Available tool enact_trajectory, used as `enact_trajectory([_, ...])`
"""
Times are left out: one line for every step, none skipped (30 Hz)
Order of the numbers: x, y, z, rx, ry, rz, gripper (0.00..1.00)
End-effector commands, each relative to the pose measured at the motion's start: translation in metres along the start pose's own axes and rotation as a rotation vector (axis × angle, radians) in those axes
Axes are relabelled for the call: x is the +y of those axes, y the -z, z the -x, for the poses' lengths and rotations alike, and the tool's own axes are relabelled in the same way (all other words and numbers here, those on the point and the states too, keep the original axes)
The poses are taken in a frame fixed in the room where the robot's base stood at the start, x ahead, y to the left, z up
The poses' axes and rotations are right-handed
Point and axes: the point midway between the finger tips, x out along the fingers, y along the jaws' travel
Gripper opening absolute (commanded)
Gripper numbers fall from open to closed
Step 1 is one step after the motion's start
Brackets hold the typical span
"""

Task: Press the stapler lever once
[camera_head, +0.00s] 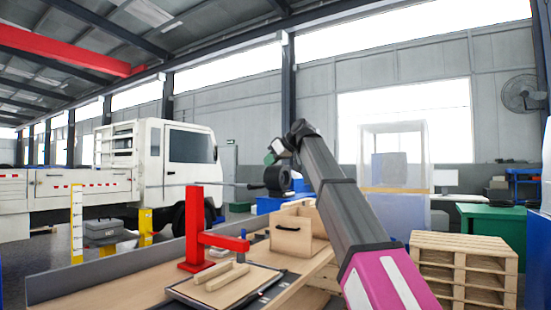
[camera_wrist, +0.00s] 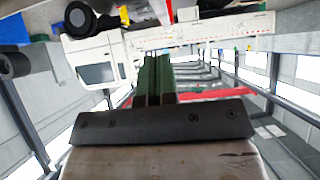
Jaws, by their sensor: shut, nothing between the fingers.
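A red upright stand with a short arm reaching right (camera_head: 196,228) is on the wooden bench (camera_head: 135,292); it may be the stapler, but I cannot make out a lever for certain. A board with two wooden strips (camera_head: 225,283) lies in front of it. My gripper (camera_head: 272,155) is raised above and to the right of the red stand, well apart from it. In the wrist view its green fingers (camera_wrist: 158,75) are together with nothing between them. That view is upside down and shows mostly the truck, walls and roof.
A wooden box (camera_head: 291,233) stands on the bench right of the red stand. Stacked pallets (camera_head: 465,265) are at the right, with a green cabinet (camera_head: 492,225) behind. A white truck (camera_head: 180,150) is at the back left. The air around my gripper looks clear.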

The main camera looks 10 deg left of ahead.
Motion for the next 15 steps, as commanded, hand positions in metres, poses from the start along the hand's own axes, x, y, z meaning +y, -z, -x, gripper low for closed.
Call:
enact_trajectory([0.0,0.0,-0.011,-0.001,0.002,0.0,0.0])
enact_trajectory([0.0,0.0,-0.017,-0.001,0.002,0.0,0.0])
enact_trajectory([-0.001,0.0,-0.024,-0.002,0.002,0.0,0.0])
enact_trajectory([0.0,0.001,-0.03,-0.001,0.002,0.0,0.0])
enact_trajectory([0.0,0.0,-0.035,-0.001,0.001,0.0,0.0])
enact_trajectory([0.0,0.0,-0.042,-0.002,0.001,0.0,0.0])
enact_trajectory([0.0,0.0,-0.048,-0.002,0.001,0.0,0.0])
enact_trajectory([0.0,-0.003,-0.051,-0.002,0.001,-0.001,0.0])
enact_trajectory([-0.001,-0.01,-0.054,-0.002,0.0,-0.001,0.0])
enact_trajectory([-0.001,-0.013,-0.057,-0.001,0.0,0.0,0.0])
enact_trajectory([-0.001,-0.015,-0.06,-0.001,0.0,0.0,0.0])
enact_trajectory([-0.001,-0.019,-0.063,-0.001,0.0,0.0,0.0])
enact_trajectory([-0.001,-0.021,-0.066,-0.001,0.0,0.0,0.0])
enact_trajectory([-0.001,-0.023,-0.068,-0.001,0.0,0.0,0.0])
enact_trajectory([-0.001,-0.025,-0.07,-0.001,0.0,0.0,0.0])
